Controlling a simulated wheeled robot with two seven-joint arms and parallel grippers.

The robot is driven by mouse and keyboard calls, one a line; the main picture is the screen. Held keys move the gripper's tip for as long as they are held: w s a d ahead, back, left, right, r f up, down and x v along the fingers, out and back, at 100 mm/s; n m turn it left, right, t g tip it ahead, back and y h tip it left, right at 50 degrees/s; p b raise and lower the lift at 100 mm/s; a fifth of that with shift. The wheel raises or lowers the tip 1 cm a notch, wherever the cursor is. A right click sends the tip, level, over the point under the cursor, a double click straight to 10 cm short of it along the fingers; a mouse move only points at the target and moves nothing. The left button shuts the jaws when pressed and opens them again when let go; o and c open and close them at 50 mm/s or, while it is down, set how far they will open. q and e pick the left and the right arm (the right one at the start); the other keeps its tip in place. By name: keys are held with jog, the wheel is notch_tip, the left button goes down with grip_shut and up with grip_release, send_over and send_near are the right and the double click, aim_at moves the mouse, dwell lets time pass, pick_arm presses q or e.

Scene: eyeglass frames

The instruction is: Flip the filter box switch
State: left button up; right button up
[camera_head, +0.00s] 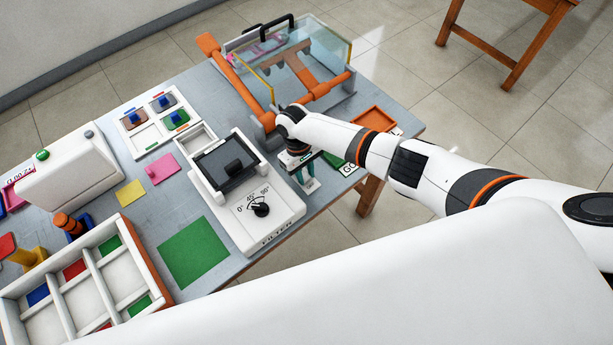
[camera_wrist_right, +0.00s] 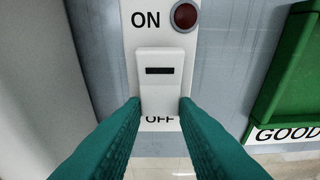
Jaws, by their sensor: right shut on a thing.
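The filter box (camera_head: 262,222) is a white unit with an angle dial (camera_head: 261,209) and the word FILTER on its front. The switch (camera_wrist_right: 160,78) is a white rocker with a dark slot, on a white plate between ON above and OFF below. A dark red round lamp (camera_wrist_right: 185,16) sits beside ON. My right gripper (camera_head: 303,178) is at the box's right side. In the right wrist view its teal fingers (camera_wrist_right: 160,105) are shut on the switch, one at each lower side. The fingers partly cover the OFF end. My left gripper is not in view.
A green GOOD tray (camera_wrist_right: 291,85) stands close right of the switch, with an orange tray (camera_head: 374,121) behind. A clear-walled orange fixture (camera_head: 300,70) stands at the back. A green mat (camera_head: 193,250) and a divided box (camera_head: 152,272) lie left.

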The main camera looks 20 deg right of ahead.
jog(key=g+b, duration=0.1)
jog(key=b, duration=0.1)
jog(key=shift+w+a+f+g+h+b, duration=0.2)
jog(key=shift+w+f+g+h+b, duration=0.1)
jog(key=shift+w+g+h, duration=0.1)
jog(key=shift+r+g+b, duration=0.35)
jog(key=shift+g+b, duration=0.05)
jog(key=shift+b, duration=0.2)
jog(key=shift+r, duration=0.1)
jog(key=o, duration=1)
jog(key=shift+w, duration=0.1)
jog(key=b+v, duration=0.2)
jog(key=v, duration=1)
jog(key=shift+a, duration=0.1)
